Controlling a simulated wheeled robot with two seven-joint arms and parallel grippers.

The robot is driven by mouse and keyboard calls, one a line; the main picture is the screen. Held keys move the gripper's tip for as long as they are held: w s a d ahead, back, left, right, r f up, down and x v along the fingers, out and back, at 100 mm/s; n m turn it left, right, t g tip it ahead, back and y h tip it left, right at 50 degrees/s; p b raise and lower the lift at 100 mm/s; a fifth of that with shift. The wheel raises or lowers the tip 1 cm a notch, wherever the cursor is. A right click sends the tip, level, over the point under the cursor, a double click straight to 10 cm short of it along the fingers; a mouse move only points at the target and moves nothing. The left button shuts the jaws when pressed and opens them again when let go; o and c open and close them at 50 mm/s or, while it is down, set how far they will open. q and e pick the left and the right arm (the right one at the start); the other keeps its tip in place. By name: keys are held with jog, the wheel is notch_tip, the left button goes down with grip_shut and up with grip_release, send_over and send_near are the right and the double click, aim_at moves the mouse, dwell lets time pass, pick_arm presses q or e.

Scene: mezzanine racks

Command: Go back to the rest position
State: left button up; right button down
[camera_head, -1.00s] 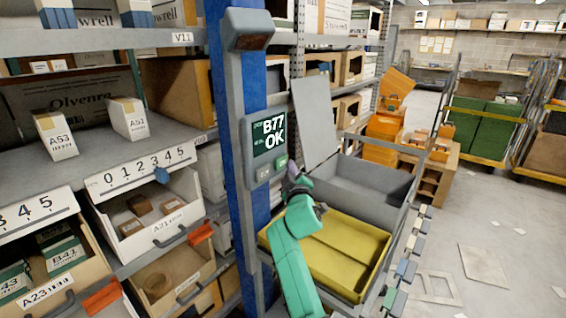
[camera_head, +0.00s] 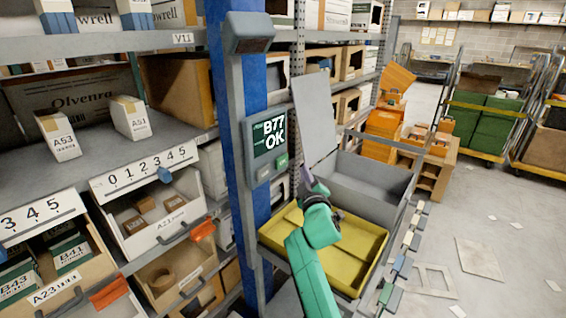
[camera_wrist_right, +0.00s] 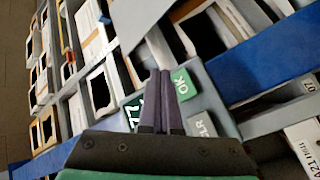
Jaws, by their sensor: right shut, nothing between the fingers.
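My right gripper (camera_head: 308,178) is at the end of my green arm, over the yellow tray and to the right of the terminal. It is shut and empty, apart from the buttons in the head view. In the right wrist view its dark fingers (camera_wrist_right: 162,100) lie together in front of the terminal's green OK button (camera_wrist_right: 183,84). The terminal (camera_head: 266,142) on the blue post reads "B77 OK". My left gripper is not in view.
A yellow tray (camera_head: 362,262) and a grey bin (camera_head: 365,185) stand by the post, with a grey panel (camera_head: 315,115) upright behind. Shelves with open drawers (camera_head: 150,212) fill the left. A cart with green crates (camera_head: 483,115) stands far right.

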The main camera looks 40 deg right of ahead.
dwell(0.4)
jog(key=s+a+f+m+g+y, duration=0.1)
jog(key=s+a+f+g+y, duration=0.3)
jog(key=f, duration=0.4)
jog(key=s+a+f+m+g+y, duration=0.1)
jog(key=s+a+f+g, duration=0.1)
jog(key=s+a+f, duration=0.4)
jog(key=s+a+f+g+y, duration=0.2)
jog(key=s+a+f+g, duration=0.25)
jog(key=s, duration=0.35)
jog(key=s+a+f+g+y, duration=0.2)
jog(key=s+a+f+g, duration=0.1)
jog(key=s+a+f, duration=0.3)
jog(key=s+f, duration=0.2)
jog(key=f, duration=0.9)
jog(key=s+f, duration=0.2)
jog(key=f, duration=0.9)
jog(key=s+d+f+g, duration=0.2)
jog(key=s+d+f, duration=0.1)
jog(key=s+f, duration=1.1)
jog(key=shift+s+f, duration=0.25)
jog(key=shift+s, duration=0.85)
